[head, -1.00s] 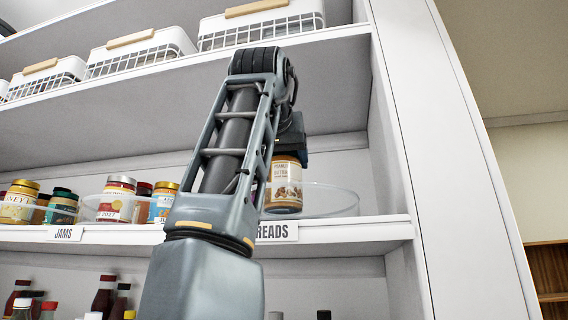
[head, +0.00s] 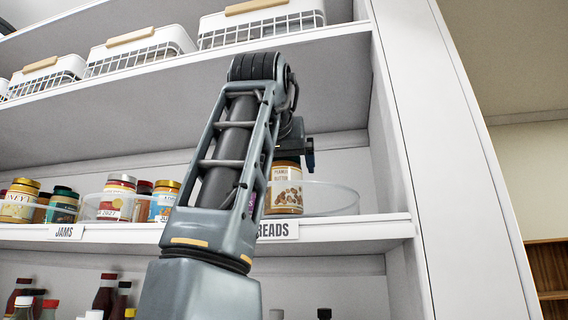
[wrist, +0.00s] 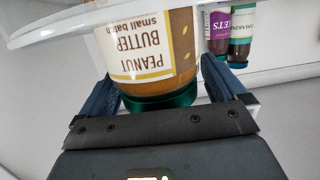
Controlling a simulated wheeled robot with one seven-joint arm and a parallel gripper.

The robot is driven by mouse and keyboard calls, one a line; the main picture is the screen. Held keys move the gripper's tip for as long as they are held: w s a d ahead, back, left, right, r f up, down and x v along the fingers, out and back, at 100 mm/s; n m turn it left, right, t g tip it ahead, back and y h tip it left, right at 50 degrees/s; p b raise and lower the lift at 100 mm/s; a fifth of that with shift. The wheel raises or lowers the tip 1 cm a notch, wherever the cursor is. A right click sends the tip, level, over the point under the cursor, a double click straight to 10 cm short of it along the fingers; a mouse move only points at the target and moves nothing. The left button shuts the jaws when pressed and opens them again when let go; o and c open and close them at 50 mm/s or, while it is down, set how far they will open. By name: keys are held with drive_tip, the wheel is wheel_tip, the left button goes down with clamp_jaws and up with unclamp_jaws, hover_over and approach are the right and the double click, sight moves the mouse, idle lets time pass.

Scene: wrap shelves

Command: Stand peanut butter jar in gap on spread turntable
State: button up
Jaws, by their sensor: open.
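The peanut butter jar (head: 285,190), with a cream label, stands upright on the clear-rimmed spread turntable (head: 340,200) on the middle shelf. My arm hides the turntable's left part. In the wrist view the picture is upside down, and the jar (wrist: 150,50) shows its green lid between my fingers. My gripper (wrist: 160,85) is open, with one blue finger on each side of the lid. In the head view my gripper (head: 294,158) is at the jar's top. A gap shows beside the right finger; contact on the left is unclear.
Two spread jars, one with a purple label (wrist: 217,30), stand behind the jar in the wrist view. Jam jars (head: 116,198) stand on another turntable to the left. The shelf's right side wall (head: 390,170) is close by. White baskets (head: 262,24) sit above.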

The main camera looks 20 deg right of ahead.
drive_tip(key=shift+s+r, duration=0.1)
drive_tip(key=b+v, duration=0.2)
drive_tip(key=v, duration=0.5)
drive_tip(key=shift+a, duration=0.15)
